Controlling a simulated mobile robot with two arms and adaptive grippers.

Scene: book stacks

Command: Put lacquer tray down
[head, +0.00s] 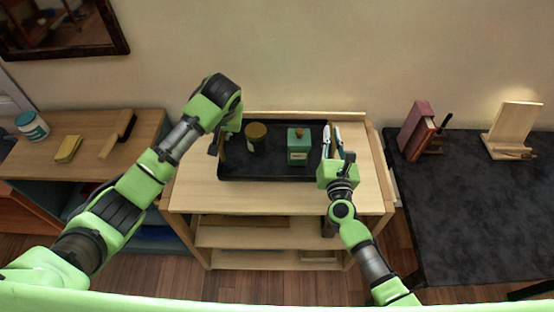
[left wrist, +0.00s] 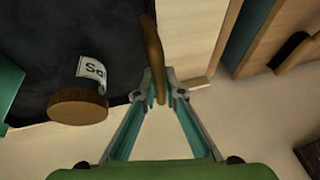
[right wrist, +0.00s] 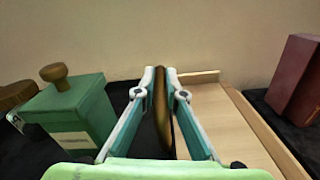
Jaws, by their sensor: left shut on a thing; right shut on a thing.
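The black lacquer tray (head: 270,171) is level at the top of the wooden shelf unit (head: 195,190); whether it touches the wood I cannot tell. It carries a dark jar with a brown lid (head: 256,136) and a green canister with a wooden knob (head: 298,150). My left gripper (head: 218,143) is shut on the tray's left brown handle (left wrist: 153,50). My right gripper (head: 331,133) is shut on its right brown handle (right wrist: 161,110). The jar shows a white label in the left wrist view (left wrist: 90,70).
A side shelf (head: 90,150) at left holds a white-blue tub (head: 32,126), yellow sponge (head: 68,149) and brush (head: 119,133). A dark table (head: 470,195) at right holds red books (head: 415,130) and a wooden stand (head: 514,128). Bare wood lies in front of the tray.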

